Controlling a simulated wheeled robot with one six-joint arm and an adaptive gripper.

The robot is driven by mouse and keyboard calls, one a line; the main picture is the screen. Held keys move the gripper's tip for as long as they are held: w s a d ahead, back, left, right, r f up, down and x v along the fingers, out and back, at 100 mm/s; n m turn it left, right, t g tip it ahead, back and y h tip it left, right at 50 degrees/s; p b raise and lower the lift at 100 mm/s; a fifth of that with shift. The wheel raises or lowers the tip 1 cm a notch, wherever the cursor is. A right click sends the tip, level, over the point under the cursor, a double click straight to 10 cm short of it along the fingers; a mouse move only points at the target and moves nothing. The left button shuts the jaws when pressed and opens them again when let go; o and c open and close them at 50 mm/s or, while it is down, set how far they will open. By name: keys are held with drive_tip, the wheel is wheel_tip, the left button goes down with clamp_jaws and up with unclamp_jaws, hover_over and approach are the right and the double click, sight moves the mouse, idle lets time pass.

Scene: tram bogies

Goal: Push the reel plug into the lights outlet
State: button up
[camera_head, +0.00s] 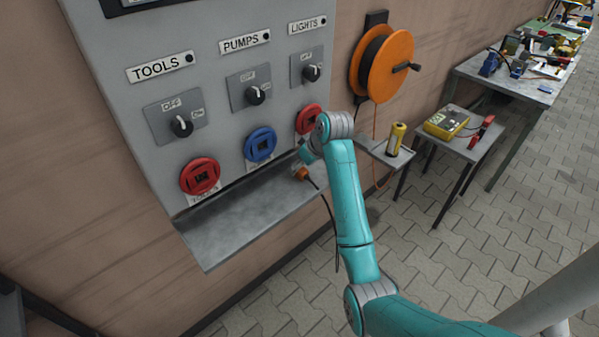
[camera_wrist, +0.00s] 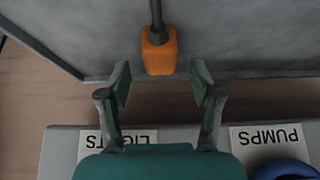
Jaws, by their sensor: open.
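The orange reel plug (camera_head: 301,174) lies on the grey shelf under the outlet panel, with its dark cable running off the front edge. In the wrist view the plug (camera_wrist: 159,55) sits just ahead of my fingertips, centred between them. My gripper (camera_wrist: 160,84) is open and empty, one finger on each side of the gap. In the head view my gripper is mostly hidden by my wrist, close beside the plug. The lights outlet (camera_head: 307,120) is the red round socket under the LIGHTS switch, partly covered by my wrist. In the wrist view my gripper's body hides it.
The blue pumps outlet (camera_head: 260,145) and red tools outlet (camera_head: 200,176) are to the left. The shelf (camera_head: 225,235) is bare on its left. An orange cable reel (camera_head: 391,66) hangs on the wall. A yellow cylinder (camera_head: 396,138) stands on a small ledge right of my arm.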

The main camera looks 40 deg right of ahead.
drive_tip(key=shift+x, duration=1.35)
drive_tip(key=c, duration=1.2)
drive_tip(key=shift+o, duration=0.2)
drive_tip(key=shift+r, duration=0.1)
